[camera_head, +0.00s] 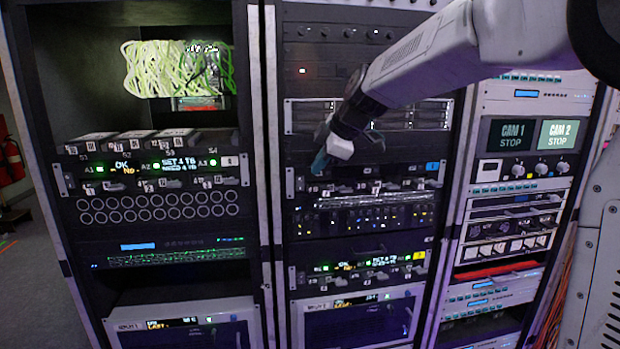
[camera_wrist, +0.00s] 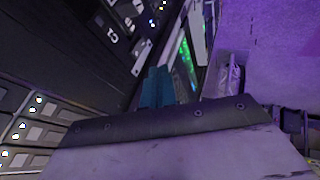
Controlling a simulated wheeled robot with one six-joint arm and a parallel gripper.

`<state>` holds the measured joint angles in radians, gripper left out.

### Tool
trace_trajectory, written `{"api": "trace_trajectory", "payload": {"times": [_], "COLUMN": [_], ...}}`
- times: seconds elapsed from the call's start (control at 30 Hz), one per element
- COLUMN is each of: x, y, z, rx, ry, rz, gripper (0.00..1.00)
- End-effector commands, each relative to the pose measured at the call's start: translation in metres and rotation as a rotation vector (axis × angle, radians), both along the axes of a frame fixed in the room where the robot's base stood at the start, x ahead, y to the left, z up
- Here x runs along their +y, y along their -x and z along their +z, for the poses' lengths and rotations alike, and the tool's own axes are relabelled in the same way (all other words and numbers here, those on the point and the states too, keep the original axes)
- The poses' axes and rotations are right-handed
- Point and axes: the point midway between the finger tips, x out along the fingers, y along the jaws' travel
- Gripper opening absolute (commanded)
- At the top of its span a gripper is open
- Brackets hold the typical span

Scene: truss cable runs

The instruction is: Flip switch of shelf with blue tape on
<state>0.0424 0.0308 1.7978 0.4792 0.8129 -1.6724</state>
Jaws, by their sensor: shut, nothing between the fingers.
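The shelf with blue tape (camera_head: 405,170) is a dark panel in the middle rack. Its small blue tape (camera_head: 432,168) is at the right end, and a row of small switches (camera_head: 376,187) with white labels runs along its lower part. My gripper (camera_head: 319,163) is shut and empty, with its teal fingertips in front of the left part of this panel, hiding some of its face. I cannot tell whether the tips touch a switch. In the wrist view, the teal fingers (camera_wrist: 168,86) are close together beside a tilted dark panel. The switch positions are too small to read.
A similar shelf with yellow tape (camera_head: 418,256) sits lower in the middle rack, and another with a white tag (camera_head: 228,161) is in the left rack. A patch panel (camera_head: 365,215) lies just below the blue-taped shelf. My arm crosses in front of the right rack.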

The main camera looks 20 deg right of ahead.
Motion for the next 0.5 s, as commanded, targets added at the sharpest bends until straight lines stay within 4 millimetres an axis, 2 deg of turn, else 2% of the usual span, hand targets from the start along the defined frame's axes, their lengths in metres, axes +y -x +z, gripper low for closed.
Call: {"api": "trace_trajectory", "payload": {"times": [0.1,0.2,0.5], "x": [-0.007,-0.011,-0.011], "y": [0.009,0.014,0.017], "z": [0.016,0.023,0.028], "rx": [-0.001,0.001,0.002], "ry": [0.0,0.0,-0.001], "rz": [-0.002,-0.002,0.0], "gripper": [0.0,0.0,0.0]}}
